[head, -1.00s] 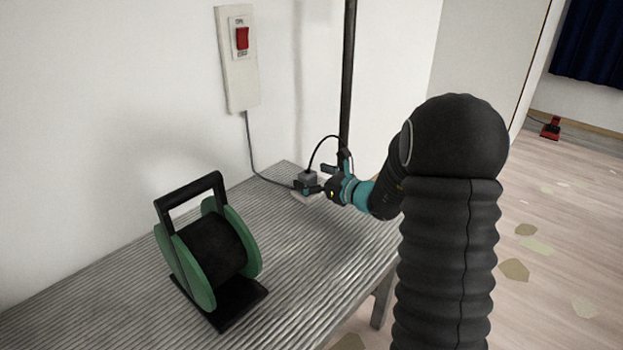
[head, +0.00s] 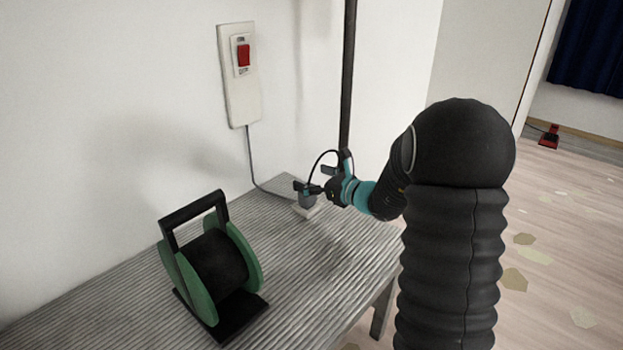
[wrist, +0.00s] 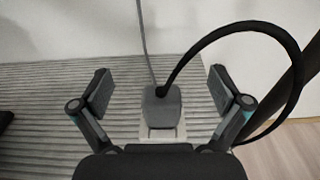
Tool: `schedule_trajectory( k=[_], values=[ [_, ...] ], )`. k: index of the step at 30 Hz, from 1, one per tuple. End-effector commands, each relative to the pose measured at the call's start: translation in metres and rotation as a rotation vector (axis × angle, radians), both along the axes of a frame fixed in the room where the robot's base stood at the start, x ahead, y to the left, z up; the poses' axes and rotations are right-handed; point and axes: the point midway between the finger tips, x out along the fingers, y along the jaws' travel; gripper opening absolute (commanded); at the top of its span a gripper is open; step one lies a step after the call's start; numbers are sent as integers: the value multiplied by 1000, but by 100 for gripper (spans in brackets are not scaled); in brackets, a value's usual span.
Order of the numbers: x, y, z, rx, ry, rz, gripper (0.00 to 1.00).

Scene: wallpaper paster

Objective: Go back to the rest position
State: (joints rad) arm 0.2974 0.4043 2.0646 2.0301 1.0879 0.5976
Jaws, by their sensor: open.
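My gripper (head: 310,188) is over the far end of the ridged table in the head view. A grey plug (wrist: 162,106) with a black cable sits in a pale socket block (wrist: 160,135) ahead of and between the fingers, apart from both. In the head view the socket block (head: 306,211) shows below the gripper, and the plug is partly hidden by the fingers.
A green and black cable reel (head: 192,287) stands on the ridged table (head: 110,318). A wall switch (head: 240,75) with a red rocker hangs above, its cord running down to the socket block. A dark vertical pole (head: 349,70) stands close behind my gripper. Open floor lies to the right.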

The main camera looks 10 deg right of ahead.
Motion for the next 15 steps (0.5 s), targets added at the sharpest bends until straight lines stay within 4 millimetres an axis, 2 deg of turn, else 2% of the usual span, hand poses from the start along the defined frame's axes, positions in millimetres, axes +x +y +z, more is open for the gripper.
schedule_trajectory(
  k=[5,8,11,15],
  values=[
    [-4,5,5,-20,-7,19,99],
    [-20,22,20,-93,-32,85,99],
    [-50,49,39,-226,-74,201,99],
    [-106,84,61,-464,-156,399,99]
  ],
)
